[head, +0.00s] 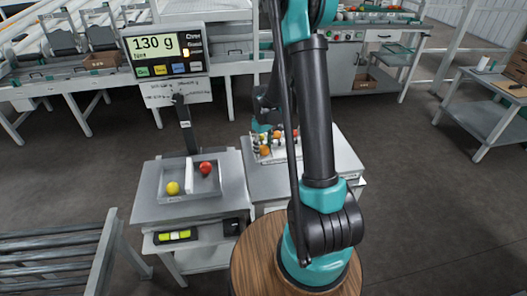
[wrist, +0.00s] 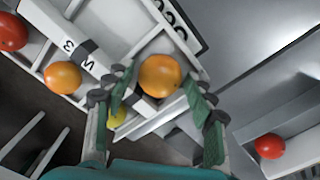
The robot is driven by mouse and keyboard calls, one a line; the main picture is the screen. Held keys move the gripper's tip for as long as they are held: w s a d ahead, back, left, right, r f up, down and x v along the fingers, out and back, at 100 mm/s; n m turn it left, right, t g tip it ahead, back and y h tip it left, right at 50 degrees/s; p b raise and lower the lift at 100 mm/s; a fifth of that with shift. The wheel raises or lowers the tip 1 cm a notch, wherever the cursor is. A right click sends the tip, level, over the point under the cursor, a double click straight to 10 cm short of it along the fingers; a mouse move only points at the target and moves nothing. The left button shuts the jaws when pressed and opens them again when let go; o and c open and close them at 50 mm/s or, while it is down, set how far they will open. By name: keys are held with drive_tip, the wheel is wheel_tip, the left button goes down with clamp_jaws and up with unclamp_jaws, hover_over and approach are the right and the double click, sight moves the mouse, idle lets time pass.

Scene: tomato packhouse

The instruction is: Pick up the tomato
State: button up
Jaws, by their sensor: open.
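In the wrist view, an orange tomato (wrist: 160,75) sits in the white divided tray (wrist: 120,22), between the fingertips of my gripper (wrist: 157,88). The fingers are open on either side of it; whether either touches it I cannot tell. Another orange tomato (wrist: 62,77) and a red tomato (wrist: 12,32) are in the tray at left. A yellow tomato (wrist: 117,118) is partly hidden by the left finger. In the head view, the tray (head: 262,155) stands on the right-hand table, and my arm partly hides it and the gripper.
On the left-hand table (head: 150,210), a grey two-part weighing tray (head: 188,193) holds a yellow tomato (head: 172,188) and a red tomato (head: 206,168). A display (head: 165,50) on a post reads 130 g. A slatted roller rack (head: 50,262) stands at front left. Dark floor lies open at right.

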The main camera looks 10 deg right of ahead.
drive_tip(key=shift+c, duration=0.4)
drive_tip(key=c, duration=0.5)
drive_tip(key=shift+r, duration=0.15)
